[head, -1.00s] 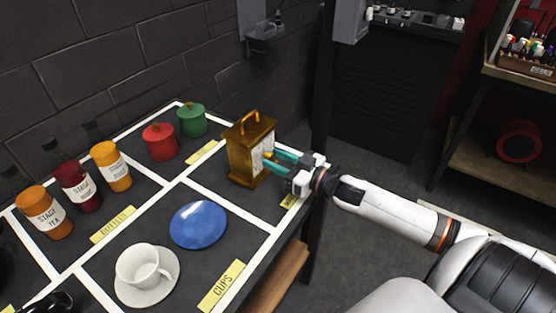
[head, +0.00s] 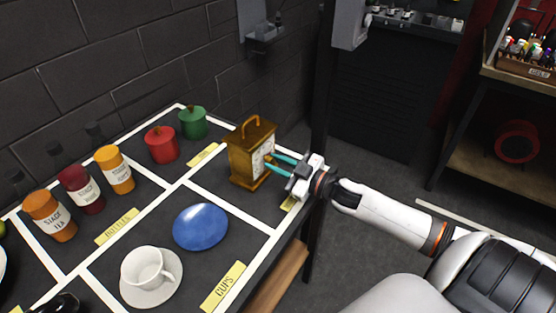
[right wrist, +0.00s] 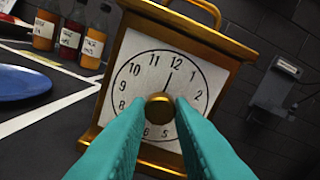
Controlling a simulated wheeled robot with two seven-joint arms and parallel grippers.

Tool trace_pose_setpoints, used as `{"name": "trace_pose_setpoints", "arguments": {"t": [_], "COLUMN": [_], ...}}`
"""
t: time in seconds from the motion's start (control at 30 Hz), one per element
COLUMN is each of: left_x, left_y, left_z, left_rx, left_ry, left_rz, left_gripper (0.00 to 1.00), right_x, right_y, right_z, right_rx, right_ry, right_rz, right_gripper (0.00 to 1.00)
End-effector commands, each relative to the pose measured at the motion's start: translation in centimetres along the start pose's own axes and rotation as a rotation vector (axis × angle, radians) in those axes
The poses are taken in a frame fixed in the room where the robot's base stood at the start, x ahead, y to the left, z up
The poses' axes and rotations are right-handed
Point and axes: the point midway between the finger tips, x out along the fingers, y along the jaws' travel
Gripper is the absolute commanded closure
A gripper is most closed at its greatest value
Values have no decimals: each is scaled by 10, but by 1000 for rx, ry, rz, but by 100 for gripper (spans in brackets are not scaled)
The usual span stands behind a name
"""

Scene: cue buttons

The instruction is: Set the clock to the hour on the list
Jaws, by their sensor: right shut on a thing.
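A brass-coloured carriage clock (head: 248,158) with a top handle stands upright at the back right of the table. In the right wrist view its white dial (right wrist: 180,85) faces me, with a round brass knob (right wrist: 160,105) at its middle. A dark hand points up towards 12; any other hand is hidden behind the knob or fingers. My right gripper (head: 271,160) has its teal fingers shut on the knob, one on each side. My left gripper is not in view. No list can be made out.
A blue plate (head: 201,227), a white cup (head: 146,268) on a saucer, several labelled bottles, a red pot (head: 161,145) and a green pot (head: 193,122) stand on the taped table. Bare table lies in front of the clock. A brick wall is behind.

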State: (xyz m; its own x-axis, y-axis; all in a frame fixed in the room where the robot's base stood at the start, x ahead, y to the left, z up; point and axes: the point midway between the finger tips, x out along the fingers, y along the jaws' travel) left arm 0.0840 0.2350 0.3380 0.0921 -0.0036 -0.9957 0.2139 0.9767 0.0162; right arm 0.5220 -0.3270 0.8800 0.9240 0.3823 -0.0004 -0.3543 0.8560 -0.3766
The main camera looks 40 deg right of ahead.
Motion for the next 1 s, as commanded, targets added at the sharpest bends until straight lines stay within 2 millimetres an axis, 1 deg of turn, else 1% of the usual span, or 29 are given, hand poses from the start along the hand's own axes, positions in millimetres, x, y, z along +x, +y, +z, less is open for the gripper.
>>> {"name": "trace_pose_setpoints", "arguments": {"t": [0.03, 0.1, 0.5, 0.7, 1.0], "left_x": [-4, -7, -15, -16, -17], "left_y": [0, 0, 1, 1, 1], "left_z": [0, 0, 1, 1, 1], "left_rx": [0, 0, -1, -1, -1], "left_ry": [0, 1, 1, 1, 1], "left_rz": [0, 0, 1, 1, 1], "left_gripper": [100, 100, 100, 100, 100], "right_x": [0, 0, 0, 0, 0], "right_y": [-1, -1, -1, 0, 0], "right_z": [2, 2, 1, 1, 1], "right_rx": [-44, -112, -454, -568, -650], "right_ry": [-1, -1, -2, -2, -2], "right_rz": [0, 0, 0, 0, 1], "right_gripper": [100, 100, 100, 100, 100]}}
